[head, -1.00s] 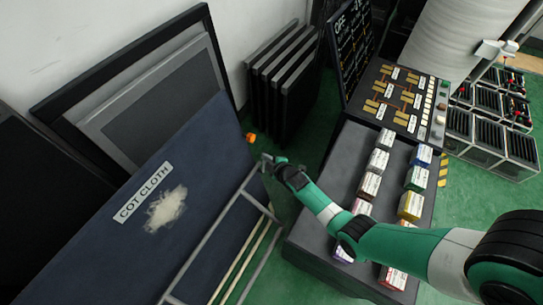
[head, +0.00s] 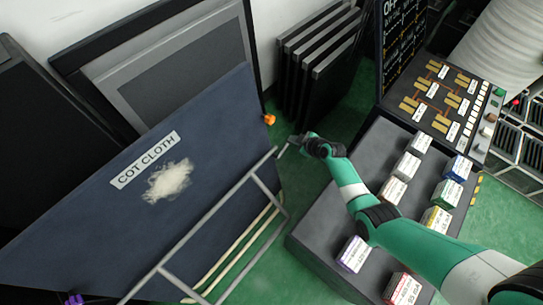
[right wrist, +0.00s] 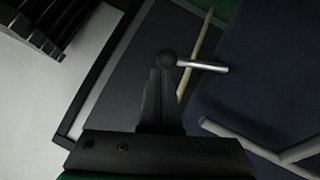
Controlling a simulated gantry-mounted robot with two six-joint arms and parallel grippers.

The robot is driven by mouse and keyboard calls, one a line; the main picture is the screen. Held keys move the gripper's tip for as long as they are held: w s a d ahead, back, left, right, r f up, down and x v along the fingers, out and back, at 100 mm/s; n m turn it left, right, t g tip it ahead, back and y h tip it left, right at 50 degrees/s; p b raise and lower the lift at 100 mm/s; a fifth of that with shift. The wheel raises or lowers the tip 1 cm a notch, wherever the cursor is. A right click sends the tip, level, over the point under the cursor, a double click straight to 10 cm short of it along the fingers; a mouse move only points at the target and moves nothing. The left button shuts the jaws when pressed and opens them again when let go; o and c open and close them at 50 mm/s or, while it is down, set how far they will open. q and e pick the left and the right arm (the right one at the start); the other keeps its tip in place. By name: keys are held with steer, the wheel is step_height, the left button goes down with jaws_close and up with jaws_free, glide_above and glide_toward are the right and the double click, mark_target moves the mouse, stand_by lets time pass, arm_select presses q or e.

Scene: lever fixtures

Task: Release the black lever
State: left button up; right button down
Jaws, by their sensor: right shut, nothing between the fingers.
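The black lever shows in the right wrist view as a short silver rod with a black ball knob (right wrist: 167,58) at its left end. My right gripper (right wrist: 160,74) is shut, with its fingertips just below the knob. I cannot tell whether they touch it. In the head view my right gripper (head: 294,141) is by the upper end of the grey tube frame, in front of the dark blue cot cloth panel (head: 85,215). The lever is too small or hidden to make out there. My left gripper is not in view.
An orange knob (head: 269,119) is at the panel's right edge and a purple one (head: 74,299) is at the lower left. A console (head: 320,240) with labelled blocks lies under my right arm. Dark panels (head: 318,65) stand behind. Green floor lies between.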

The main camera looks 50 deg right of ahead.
steer(key=shift+f, duration=0.1)
stand_by(0.5)
steer(key=s+a+r+p, duration=0.1)
steer(key=s+r+p, duration=0.6)
steer(key=r+p, duration=0.3)
steer(key=shift+s+a+r, duration=0.15)
steer(key=shift+s+r, duration=0.1)
steer(key=shift+r, duration=0.2)
